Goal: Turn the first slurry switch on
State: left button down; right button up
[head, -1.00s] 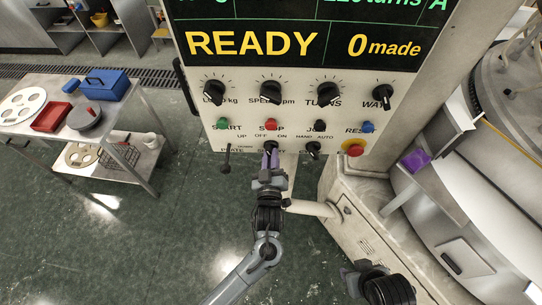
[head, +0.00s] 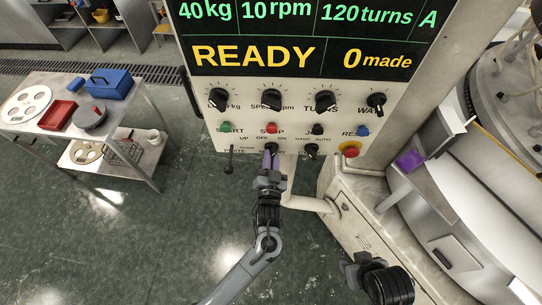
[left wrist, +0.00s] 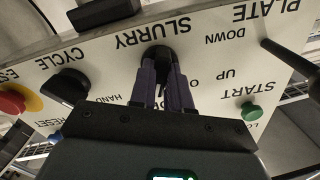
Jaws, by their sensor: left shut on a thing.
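The slurry switch (head: 271,147) is a small black knob in the lower row of the white control panel, below the red stop button, between OFF and ON marks. My left gripper (head: 270,160) reaches up to it from below, with purple fingers shut on the knob. In the left wrist view the panel is upside down. The slurry knob (left wrist: 158,54) shows between the finger ends, under the SLURRY label. The fingers hide part of the knob and its marks, so I cannot tell which way it points. My right gripper (head: 352,272) is low at right, its jaws unclear.
The black cycle switch (head: 311,151) and red emergency button (head: 349,150) are close on the right. The plate lever (head: 229,157) hangs at left. The display (head: 300,40) reads READY. A metal cart (head: 120,122) stands at left. A lapping machine (head: 440,215) stands at right.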

pick_arm(q)
jog(key=shift+m, duration=0.5)
jog(key=c, duration=1.1)
grip_release()
jog(key=shift+s+a+b, duration=0.2)
jog(key=shift+s+b, duration=0.35)
jog(key=shift+s, duration=4.85)
